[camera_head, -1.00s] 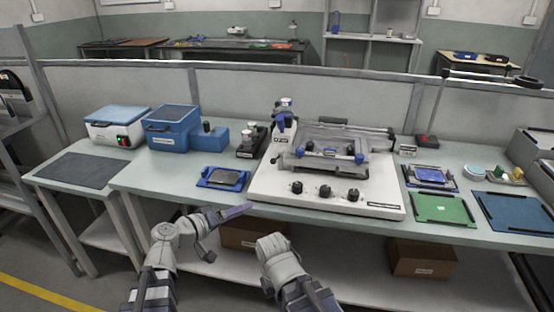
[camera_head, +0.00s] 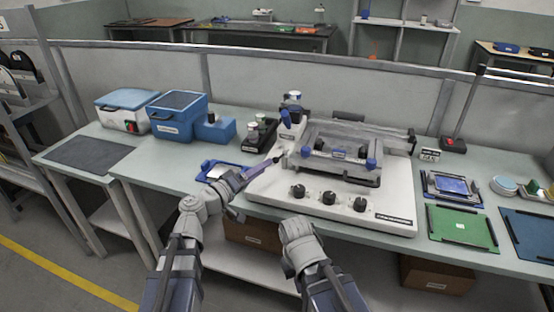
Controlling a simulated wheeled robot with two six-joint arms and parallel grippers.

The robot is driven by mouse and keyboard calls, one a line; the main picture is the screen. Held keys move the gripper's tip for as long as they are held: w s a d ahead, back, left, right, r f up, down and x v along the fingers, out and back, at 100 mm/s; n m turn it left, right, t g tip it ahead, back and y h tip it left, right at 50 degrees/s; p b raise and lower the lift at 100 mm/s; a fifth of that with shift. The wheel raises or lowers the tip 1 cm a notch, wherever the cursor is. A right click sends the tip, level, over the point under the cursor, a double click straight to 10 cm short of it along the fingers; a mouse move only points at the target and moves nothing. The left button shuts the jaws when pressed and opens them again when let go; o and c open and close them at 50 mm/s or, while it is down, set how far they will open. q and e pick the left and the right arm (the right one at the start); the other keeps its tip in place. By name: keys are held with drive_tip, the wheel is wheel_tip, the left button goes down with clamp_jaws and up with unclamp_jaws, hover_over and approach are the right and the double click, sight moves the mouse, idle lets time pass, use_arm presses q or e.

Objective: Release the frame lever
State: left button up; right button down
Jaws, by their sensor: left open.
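The white machine (camera_head: 270,187) stands on the bench with a grey metal frame (camera_head: 385,161) on top. Blue-tipped levers show at the frame's front (camera_head: 371,163) and at its upper left (camera_head: 286,117). My left gripper (camera_head: 277,158) is open and empty at the machine's left edge, below the upper-left blue lever and apart from it. My right arm (camera_head: 297,232) is low in front of the bench; its gripper cannot be made out.
A blue fixture (camera_head: 208,168) lies left of the machine, partly hidden by my left arm. Black knobs (camera_head: 329,197) line the machine's front. A blue box (camera_head: 178,129) and a black tray (camera_head: 254,139) stand behind left. A green board (camera_head: 462,238) lies at right.

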sight(276, 159)
use_arm(q)
drive_tip(key=x, duration=0.6)
drive_tip(key=shift+w+d, duration=0.1)
drive_tip(key=shift+c, duration=0.4)
clamp_jaws()
